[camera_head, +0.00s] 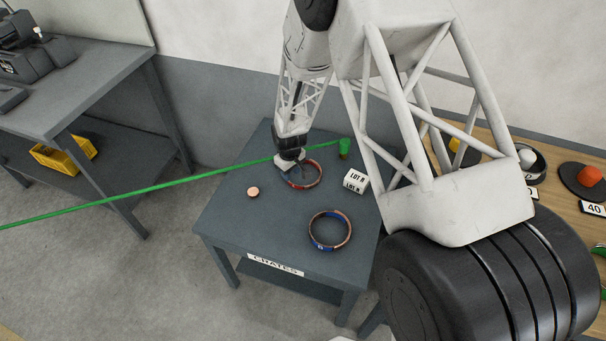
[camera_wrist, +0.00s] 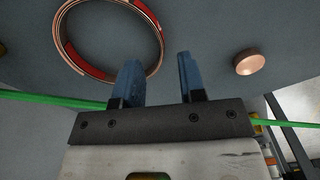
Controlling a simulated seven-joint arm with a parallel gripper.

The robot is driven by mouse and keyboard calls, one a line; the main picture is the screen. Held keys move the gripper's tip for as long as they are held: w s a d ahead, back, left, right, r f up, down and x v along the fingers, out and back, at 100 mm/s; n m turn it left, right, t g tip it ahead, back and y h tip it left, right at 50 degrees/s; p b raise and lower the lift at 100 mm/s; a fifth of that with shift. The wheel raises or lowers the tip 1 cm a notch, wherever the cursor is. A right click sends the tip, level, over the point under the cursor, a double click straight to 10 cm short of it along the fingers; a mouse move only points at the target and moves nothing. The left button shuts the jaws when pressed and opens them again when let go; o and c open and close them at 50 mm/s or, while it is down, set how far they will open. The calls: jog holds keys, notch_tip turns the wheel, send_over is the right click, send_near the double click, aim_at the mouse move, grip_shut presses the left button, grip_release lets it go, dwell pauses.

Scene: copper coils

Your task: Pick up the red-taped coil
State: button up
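The red-taped coil (camera_head: 320,174) is a copper ring with red tape on the grey table. In the wrist view the coil (camera_wrist: 75,57) lies at the upper left. My gripper (camera_head: 288,165) is low over the table at the coil's left rear side, and partly covers it in the head view. In the wrist view my gripper (camera_wrist: 158,62) has its two blue fingers apart with nothing between them. I cannot tell the exact height of the fingers above the table.
A blue-taped coil (camera_head: 314,232) lies nearer the front. A copper disc (camera_head: 253,192) and a white LOT box (camera_head: 356,181) flank the red-taped coil. A green strip (camera_head: 200,175) stretches across behind to a small green-topped post (camera_head: 344,147). The table's (camera_head: 235,225) front left is clear.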

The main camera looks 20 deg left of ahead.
aim_at(291, 182)
jog(key=shift+f, duration=0.15)
jog(key=shift+f, duration=2.5)
jog(key=shift+c, duration=0.2)
grip_shut()
